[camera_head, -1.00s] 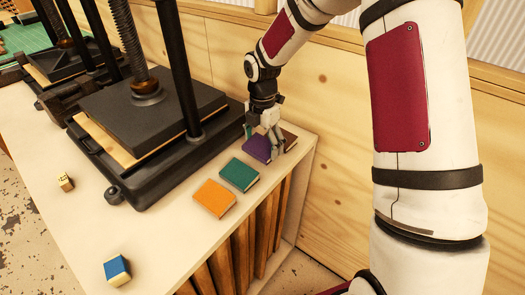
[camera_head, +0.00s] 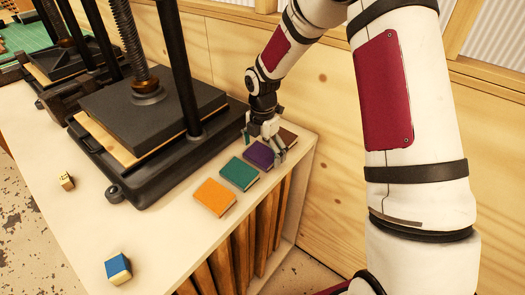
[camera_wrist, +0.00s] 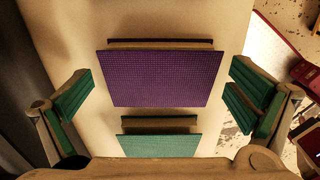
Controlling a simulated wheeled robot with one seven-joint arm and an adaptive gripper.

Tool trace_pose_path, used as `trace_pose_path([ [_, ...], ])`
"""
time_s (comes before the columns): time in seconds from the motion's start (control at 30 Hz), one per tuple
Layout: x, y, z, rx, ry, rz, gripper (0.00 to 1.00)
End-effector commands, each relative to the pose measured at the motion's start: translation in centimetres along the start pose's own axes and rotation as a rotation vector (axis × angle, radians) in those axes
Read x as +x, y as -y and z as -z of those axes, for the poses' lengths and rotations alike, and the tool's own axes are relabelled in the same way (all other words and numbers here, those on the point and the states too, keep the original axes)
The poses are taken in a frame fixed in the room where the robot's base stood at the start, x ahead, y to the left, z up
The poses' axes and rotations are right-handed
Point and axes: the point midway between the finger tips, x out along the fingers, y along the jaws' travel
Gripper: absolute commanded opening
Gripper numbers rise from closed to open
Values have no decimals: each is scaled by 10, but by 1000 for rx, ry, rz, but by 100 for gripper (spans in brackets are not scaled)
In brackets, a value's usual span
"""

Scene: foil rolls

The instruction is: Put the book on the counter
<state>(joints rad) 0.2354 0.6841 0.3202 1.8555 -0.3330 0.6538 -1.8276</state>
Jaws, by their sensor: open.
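The purple book (camera_head: 259,154) lies on the cream counter (camera_head: 165,235), between the green book (camera_head: 239,174) and the brown book (camera_head: 287,138). My gripper (camera_head: 266,147) is low over the purple book, with its fingers spread. In the wrist view the purple book (camera_wrist: 160,78) lies between the open green-padded fingers (camera_wrist: 160,90), with a gap on both sides. The green book also shows in the wrist view (camera_wrist: 158,145), nearer my gripper's base. An orange book (camera_head: 214,197) ends the row. The task does not say which book is meant.
A black book press (camera_head: 150,105) stands on the counter left of my gripper. A small yellowish block (camera_head: 66,181) and a blue-topped block (camera_head: 118,268) lie on the counter's left part. A wooden wall (camera_head: 345,150) runs behind. The counter's front middle is clear.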

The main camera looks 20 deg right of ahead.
Motion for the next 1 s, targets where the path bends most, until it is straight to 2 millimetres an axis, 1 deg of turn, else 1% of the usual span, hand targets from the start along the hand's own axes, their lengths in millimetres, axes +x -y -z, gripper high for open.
trace_pose_path([
  [0.17,-3,0,0,0,0,-1,100],
  [0.27,-12,0,-1,0,2,-2,100],
  [0.37,-28,-1,-1,1,3,-3,100],
  [0.6,-78,-1,-1,1,4,-4,100],
  [0.7,-96,0,-1,2,2,-2,100],
  [0.8,-109,0,-1,1,2,-2,100],
  [1.0,-126,2,1,14,6,-1,100],
])
